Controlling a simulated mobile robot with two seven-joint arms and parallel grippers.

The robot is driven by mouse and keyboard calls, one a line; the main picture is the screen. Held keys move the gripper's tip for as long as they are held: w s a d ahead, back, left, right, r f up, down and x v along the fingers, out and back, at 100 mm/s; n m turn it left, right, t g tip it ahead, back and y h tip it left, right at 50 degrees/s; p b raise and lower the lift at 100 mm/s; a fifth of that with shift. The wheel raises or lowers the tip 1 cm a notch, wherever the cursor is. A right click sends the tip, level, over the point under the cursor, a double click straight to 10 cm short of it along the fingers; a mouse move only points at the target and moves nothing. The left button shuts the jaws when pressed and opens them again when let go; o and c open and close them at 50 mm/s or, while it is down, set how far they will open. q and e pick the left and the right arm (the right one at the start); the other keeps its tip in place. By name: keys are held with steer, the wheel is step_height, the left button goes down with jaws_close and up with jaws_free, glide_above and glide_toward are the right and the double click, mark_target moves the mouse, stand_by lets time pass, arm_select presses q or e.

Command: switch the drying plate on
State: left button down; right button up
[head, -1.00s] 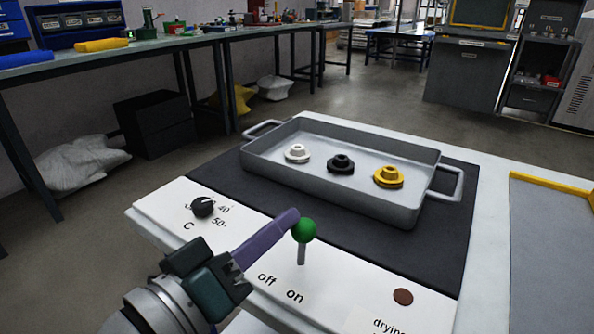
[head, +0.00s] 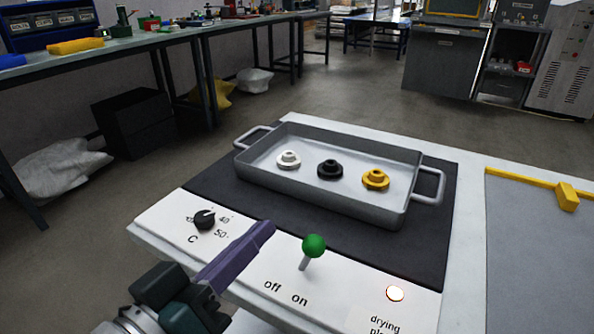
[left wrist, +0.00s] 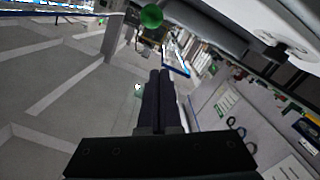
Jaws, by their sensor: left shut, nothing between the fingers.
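The drying plate's white control panel (head: 262,262) faces me in the head view, with its dark plate (head: 225,185) behind. The lever with a green ball knob (head: 314,246) leans to the right, above the "off" and "on" labels. The round lamp (head: 395,293) near the "drying" label glows bright. My left gripper (head: 266,230) is shut and empty, its purple fingers left of the knob with a gap between. My right gripper is not in view.
A grey tray (head: 262,180) with two handles stands on the dark plate and holds a white, a black and a yellow part. A black dial (head: 204,219) sits at the panel's left. A grey area with a yellow edge (head: 530,177) lies at the right.

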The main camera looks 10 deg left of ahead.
arm_select(q)
steer(key=v, duration=0.7)
steer(key=shift+d+p, duration=0.3)
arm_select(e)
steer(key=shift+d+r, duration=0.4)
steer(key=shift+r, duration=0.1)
